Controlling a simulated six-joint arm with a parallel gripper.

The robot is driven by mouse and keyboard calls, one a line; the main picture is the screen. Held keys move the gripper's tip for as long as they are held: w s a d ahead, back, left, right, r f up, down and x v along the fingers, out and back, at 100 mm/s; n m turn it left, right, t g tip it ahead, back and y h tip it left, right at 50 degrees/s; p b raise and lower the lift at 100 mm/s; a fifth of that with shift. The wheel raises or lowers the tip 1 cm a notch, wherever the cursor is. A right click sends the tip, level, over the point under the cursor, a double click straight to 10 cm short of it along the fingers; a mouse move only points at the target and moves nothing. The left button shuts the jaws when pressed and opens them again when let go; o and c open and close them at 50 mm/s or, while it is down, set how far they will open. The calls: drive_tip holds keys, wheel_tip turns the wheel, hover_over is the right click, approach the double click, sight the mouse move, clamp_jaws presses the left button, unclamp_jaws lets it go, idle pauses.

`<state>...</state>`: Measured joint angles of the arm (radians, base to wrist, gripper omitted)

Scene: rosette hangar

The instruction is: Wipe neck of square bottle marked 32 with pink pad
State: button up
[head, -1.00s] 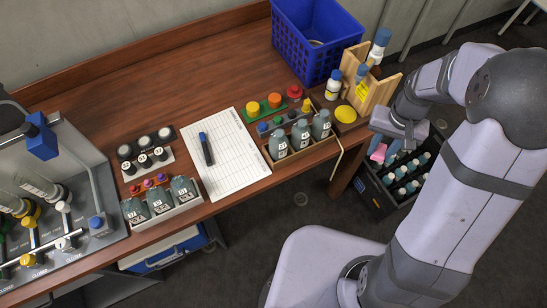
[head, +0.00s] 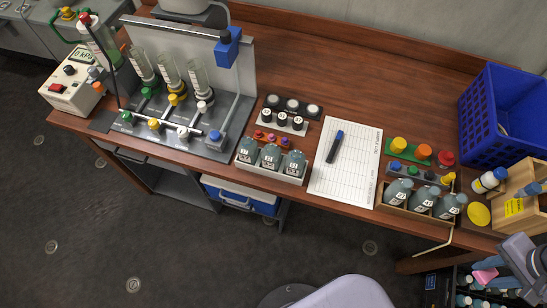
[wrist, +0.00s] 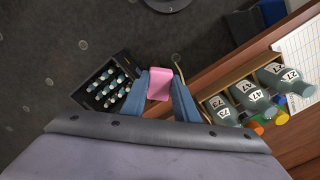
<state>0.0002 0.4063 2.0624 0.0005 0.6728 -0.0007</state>
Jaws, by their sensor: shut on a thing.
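My gripper (wrist: 160,88) is shut on the pink pad (wrist: 160,72), which sits between the blue fingertips. The pad also shows in the head view (head: 485,275), at the lower right, beyond the table's front edge. A white tray (head: 270,172) near the table's front holds three grey-green bottles (head: 269,156) with white labels; their numbers are too small to read surely. A wooden tray (wrist: 205,92) holds three similar bottles, marked 73 (wrist: 222,112), 47 (wrist: 250,95) and what looks like 27 (wrist: 282,78). I cannot make out which bottle carries 32.
A black crate (wrist: 84,98) of small bottles stands low beside the table, near the pad. A blue basket (head: 500,115), wooden holder (head: 520,205) and yellow disc (head: 479,214) crowd the right end. A paper sheet with a pen (head: 335,146) lies between the trays.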

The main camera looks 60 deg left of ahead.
drive_tip(key=a+r+n+p, duration=0.1)
drive_tip(key=a+n, duration=0.2)
drive_tip(key=a, duration=0.7)
drive_tip(key=a+r+n+p, duration=0.1)
drive_tip(key=a+n, duration=0.2)
drive_tip(key=a, duration=0.7)
drive_tip(key=s+a+r+n+p, duration=0.1)
drive_tip(key=a+n, duration=0.2)
drive_tip(key=a, duration=0.7)
drive_tip(key=shift+s+a, duration=0.1)
drive_tip(key=shift+a, duration=0.2)
drive_tip(key=s+a+r+n+p, duration=0.15)
drive_tip(key=s+a+n, duration=0.35)
drive_tip(key=s+a, duration=0.75)
drive_tip(key=n+p, duration=0.1)
drive_tip(key=n, duration=0.3)
approach(272, 153)
drive_tip(key=shift+w+a+f, duration=0.15)
drive_tip(key=shift+w+f, duration=0.05)
drive_tip(key=shift+w, duration=0.4)
drive_tip(key=shift+s+a+f, duration=0.1)
drive_tip(key=shift+s+a, duration=0.05)
drive_tip(key=shift+s, duration=0.3)
drive_tip(key=shift+f, duration=0.1)
drive_tip(key=shift+f+b, duration=1.2)
drive_tip(key=shift+f, duration=0.4)
